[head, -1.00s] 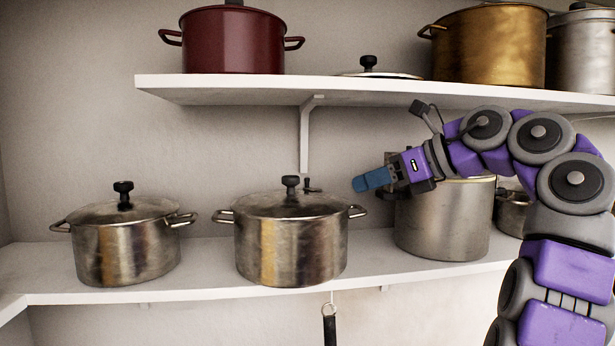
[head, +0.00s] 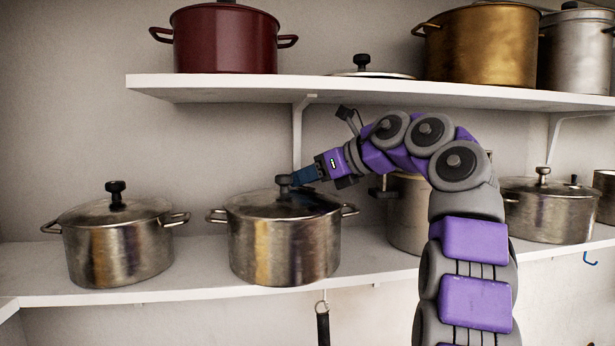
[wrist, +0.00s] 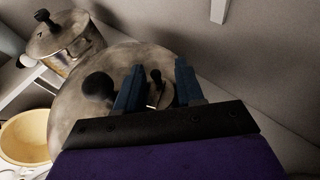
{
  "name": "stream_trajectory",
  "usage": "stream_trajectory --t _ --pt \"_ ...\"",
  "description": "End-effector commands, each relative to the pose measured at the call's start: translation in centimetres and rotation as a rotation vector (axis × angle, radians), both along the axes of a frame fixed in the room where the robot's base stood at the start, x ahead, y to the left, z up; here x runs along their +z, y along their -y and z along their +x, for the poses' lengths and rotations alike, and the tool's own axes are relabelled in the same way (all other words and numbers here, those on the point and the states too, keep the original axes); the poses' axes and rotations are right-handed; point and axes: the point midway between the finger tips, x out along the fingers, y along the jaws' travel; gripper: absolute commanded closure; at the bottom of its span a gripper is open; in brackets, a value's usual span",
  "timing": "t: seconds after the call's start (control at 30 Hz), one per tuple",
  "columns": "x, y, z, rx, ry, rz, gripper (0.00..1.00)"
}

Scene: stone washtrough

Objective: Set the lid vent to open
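A steel pot (head: 285,245) stands on the lower shelf with its lid (head: 250,204) on. The lid has a round black knob (head: 283,182), also in the wrist view (wrist: 97,88). A small vent lever (wrist: 155,88) stands beside the knob in the wrist view; in the head view my gripper hides it. My gripper (head: 300,177) is over the right side of the lid, close to the knob. In the wrist view its two blue fingers (wrist: 158,85) are apart, one on each side of the vent lever, with gaps showing. Whether the fingertips touch the lid I cannot tell.
Another lidded pot (head: 118,245) stands to the left on the lower shelf (head: 195,262). A tall pot (head: 406,225) and a smaller lidded pot (head: 548,212) stand to the right. A yellow bowl (wrist: 27,137) is lower down.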

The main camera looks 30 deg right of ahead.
Motion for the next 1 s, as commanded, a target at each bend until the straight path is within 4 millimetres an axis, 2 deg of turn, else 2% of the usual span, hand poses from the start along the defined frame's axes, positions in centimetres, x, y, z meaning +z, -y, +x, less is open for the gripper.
stream_trajectory --t 0.13,0.5,1.0 --pt "0.01 -0.10 0.03 0.000 -0.001 0.000 0.65" --pt "0.02 -0.10 0.01 0.000 0.000 -0.001 1.00" --pt "-0.16 -0.01 -0.03 -0.028 -0.002 -0.001 1.00"
